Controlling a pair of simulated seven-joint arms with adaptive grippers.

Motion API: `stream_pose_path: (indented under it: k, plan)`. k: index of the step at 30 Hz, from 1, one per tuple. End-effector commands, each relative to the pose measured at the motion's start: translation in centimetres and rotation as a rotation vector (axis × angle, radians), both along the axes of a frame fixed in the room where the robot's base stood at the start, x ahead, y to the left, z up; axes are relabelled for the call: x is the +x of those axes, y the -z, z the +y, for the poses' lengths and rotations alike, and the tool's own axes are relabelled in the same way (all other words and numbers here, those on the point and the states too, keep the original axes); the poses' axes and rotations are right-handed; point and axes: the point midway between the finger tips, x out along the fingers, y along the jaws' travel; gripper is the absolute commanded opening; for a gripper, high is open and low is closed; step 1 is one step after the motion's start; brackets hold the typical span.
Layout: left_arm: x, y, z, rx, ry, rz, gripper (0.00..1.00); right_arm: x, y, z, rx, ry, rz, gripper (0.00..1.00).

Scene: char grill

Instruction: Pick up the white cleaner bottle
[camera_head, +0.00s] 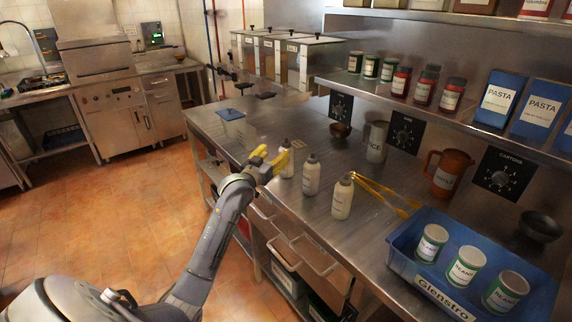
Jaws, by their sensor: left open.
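Three white bottles with dark tops stand upright in a row on the steel counter: a far one (288,164), a middle one (311,176) and a near one (342,198). Their labels are too small to read, so I cannot tell which is the cleaner. My left gripper (268,158) has yellow fingers. It is open at the counter's front edge, just left of the far bottle. One finger overlaps that bottle in the picture; I cannot tell whether they touch. My right gripper is not in view.
Yellow tongs (382,194) lie right of the bottles. A blue crate (403,248) holding cans stands at the near right. A shelf (385,92) overhangs the back.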

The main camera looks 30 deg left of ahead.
Motion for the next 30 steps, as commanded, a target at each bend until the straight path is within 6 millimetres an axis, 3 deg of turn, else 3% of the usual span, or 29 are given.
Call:
stream_pose_path:
  k: [6, 17, 30]
  plan:
    - [3.1, 0.0, 0.4, -0.001, 0.0, 0.001, 0.57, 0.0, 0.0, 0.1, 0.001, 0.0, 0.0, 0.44]
    - [5.0, 0.0, 0.6, 0.0, -0.001, -0.001, 0.57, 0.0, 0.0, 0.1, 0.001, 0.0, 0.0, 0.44]
    - [9.3, 0.0, 1.2, 0.0, -0.001, 0.0, 0.57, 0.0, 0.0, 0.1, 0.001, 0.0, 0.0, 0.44]
